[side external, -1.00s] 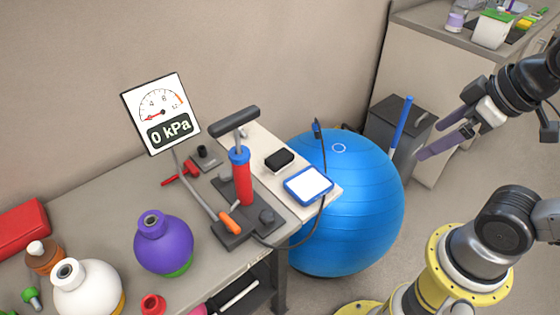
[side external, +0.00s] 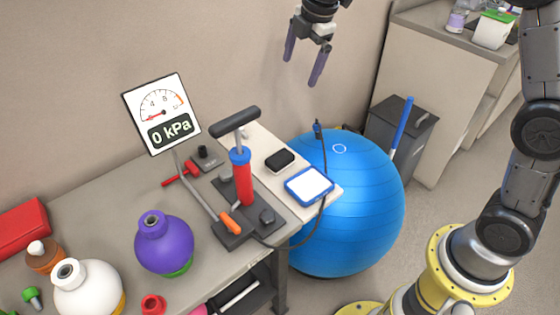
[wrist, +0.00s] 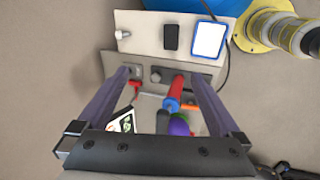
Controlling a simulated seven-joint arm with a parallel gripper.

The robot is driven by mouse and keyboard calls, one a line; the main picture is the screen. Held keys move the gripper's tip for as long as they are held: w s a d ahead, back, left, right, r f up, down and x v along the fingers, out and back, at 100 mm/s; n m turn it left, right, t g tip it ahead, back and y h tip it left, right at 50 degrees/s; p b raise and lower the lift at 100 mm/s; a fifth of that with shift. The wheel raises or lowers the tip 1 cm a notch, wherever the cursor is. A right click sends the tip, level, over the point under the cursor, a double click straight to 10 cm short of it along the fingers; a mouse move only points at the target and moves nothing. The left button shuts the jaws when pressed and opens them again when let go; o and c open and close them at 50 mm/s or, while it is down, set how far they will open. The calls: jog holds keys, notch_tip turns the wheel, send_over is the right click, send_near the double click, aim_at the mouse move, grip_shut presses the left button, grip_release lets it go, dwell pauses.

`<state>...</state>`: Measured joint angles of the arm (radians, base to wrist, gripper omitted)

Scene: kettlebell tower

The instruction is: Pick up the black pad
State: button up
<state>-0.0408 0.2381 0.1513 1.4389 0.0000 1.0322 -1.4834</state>
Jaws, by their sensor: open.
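The black pad (side external: 280,160) is a small dark block with rounded corners. It lies on the pale board (side external: 262,143) at the right end of the workbench, behind the blue-framed tablet (side external: 309,186). It also shows in the wrist view as a dark rectangle (wrist: 171,37) left of the tablet (wrist: 209,39). My gripper (side external: 302,68) is open and empty, high above and to the right of the pad in the side view. In the wrist view its two fingers (wrist: 170,78) spread wide, and the pad lies beyond their tips.
A red and blue hand pump (side external: 242,178) stands close in front of the pad, with a pressure gauge (side external: 161,113) to its left. A large blue ball (side external: 362,215) sits beside the board. A thin cable runs past the tablet. The air above the pad looks clear.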

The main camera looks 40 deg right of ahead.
jog(key=n+g, duration=0.1)
jog(key=g, duration=0.1)
send_over(280, 157)
notch_tip(280, 157, down, 12)
jog(key=shift+g, duration=0.6)
notch_tip(280, 157, down, 14)
jog(key=shift+a+f, duration=0.15)
jog(key=shift+f, duration=3.25)
jog(key=c, duration=1.4)
jog(key=shift+r, duration=0.15)
jog(key=shift+r, duration=0.5)
jog(key=s+r, duration=0.8)
jog(key=s, duration=0.1)
jog(key=s+d+r, duration=0.1)
jog(key=s+r, duration=0.2)
jog(key=s, duration=0.2)
jog(key=shift+d+r, duration=0.1)
jog(key=shift+r, duration=0.3)
